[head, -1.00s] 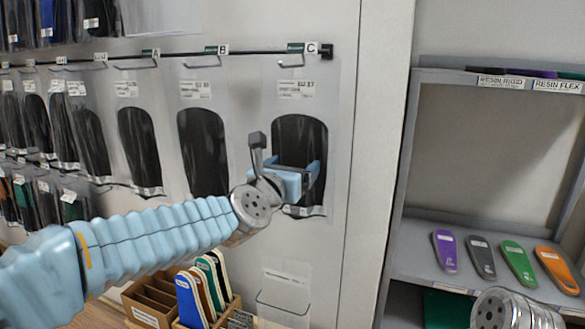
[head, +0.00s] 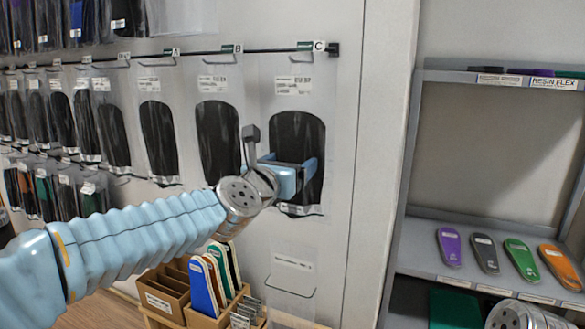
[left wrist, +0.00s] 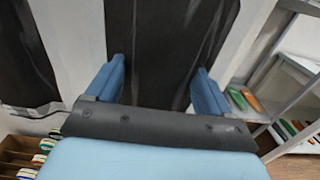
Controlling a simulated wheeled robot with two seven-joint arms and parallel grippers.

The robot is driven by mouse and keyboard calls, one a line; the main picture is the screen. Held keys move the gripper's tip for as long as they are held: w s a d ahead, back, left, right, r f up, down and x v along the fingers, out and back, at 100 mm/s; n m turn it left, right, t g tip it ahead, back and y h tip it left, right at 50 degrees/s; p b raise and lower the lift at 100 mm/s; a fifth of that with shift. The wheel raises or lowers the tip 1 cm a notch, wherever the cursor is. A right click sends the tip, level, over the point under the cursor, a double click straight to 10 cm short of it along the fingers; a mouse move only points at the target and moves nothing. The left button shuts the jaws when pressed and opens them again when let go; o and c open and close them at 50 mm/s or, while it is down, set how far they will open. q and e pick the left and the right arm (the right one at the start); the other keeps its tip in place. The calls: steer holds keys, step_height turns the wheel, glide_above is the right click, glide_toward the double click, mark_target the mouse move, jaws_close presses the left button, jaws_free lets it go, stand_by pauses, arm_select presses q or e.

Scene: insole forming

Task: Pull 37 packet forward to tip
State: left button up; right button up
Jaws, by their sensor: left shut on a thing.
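The packet under the C tag (head: 295,125) is a clear sleeve with a dark insole and a white label at its top; I cannot read the 37 clearly. It hangs upright at the right end of the upper rail. My left gripper (head: 288,170) is shut on it, with one blue finger at each side of the lower half. In the left wrist view, the fingers (left wrist: 160,80) flank the dark insole (left wrist: 165,35). The hook's tip at the packet's top is too small to judge.
Similar packets hang left, including those under tags B (head: 217,135) and A (head: 158,135). Below are a wooden organizer (head: 165,300) with coloured insoles and a clear holder (head: 292,275). A grey shelf (head: 430,235) with coloured insoles stands right. Floor shows lower left.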

arm_select(q)
steer(key=o, duration=1)
steer(key=shift+c, duration=0.2)
steer(key=shift+s, duration=0.1)
steer(key=p+v, duration=0.1)
steer(key=v, duration=1.2)
steer(key=shift+s+a, duration=0.2)
steer(key=shift+s, duration=0.1)
